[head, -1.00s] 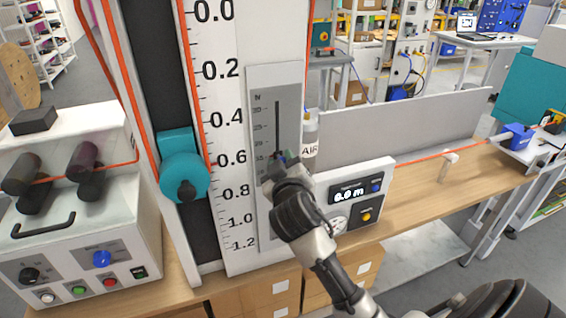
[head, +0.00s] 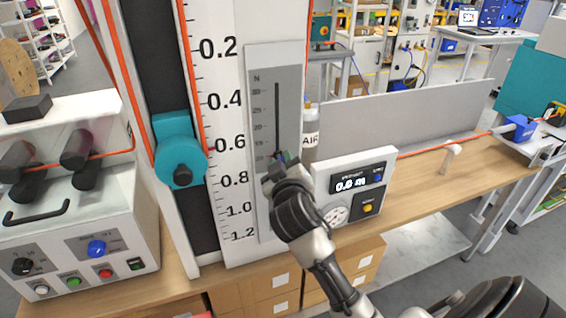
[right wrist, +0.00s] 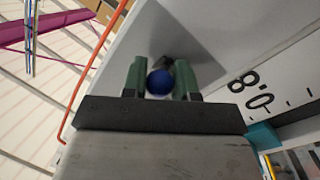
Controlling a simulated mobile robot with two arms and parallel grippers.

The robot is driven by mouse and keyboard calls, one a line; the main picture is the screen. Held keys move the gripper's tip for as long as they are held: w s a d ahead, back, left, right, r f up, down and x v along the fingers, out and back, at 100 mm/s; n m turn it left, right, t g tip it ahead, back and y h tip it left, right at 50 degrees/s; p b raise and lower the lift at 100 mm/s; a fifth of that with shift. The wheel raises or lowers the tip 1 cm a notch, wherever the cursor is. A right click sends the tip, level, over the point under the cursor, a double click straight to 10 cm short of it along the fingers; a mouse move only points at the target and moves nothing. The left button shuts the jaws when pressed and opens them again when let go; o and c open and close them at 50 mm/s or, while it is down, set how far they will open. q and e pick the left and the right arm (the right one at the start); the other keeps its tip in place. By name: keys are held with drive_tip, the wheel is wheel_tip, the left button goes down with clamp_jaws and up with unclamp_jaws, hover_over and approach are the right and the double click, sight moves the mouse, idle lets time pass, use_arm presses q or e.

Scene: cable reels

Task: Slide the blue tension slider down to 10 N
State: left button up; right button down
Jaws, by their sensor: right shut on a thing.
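The blue tension slider (right wrist: 159,82) shows as a round blue knob in the right wrist view, between the two green fingertips. My right gripper (head: 281,157) is shut on it in front of the grey scale panel. The panel (head: 291,90) has a dark vertical slot and a scale marked N, with numbers falling downward from 30 near the top. In the head view my gripper and wrist hide most of the knob and the lower scale, so the exact reading cannot be told. My left gripper is not in view.
A white ruler board (head: 226,150) and a teal clamp (head: 178,150) on a black track stand left of the panel. A white display box (head: 352,190) reading 0.0 m and an AIR bottle (head: 310,138) stand close to the right. A control box (head: 85,230) is far left.

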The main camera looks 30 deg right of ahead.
drive_tip(key=c, duration=0.9)
unclamp_jaws()
drive_tip(key=shift+f, duration=0.2)
drive_tip(key=shift+o, duration=0.2)
drive_tip(key=b+v, duration=0.3)
drive_tip(key=v, duration=0.7)
drive_tip(key=shift+s+a+b, duration=0.2)
drive_tip(key=shift+s+b, duration=0.15)
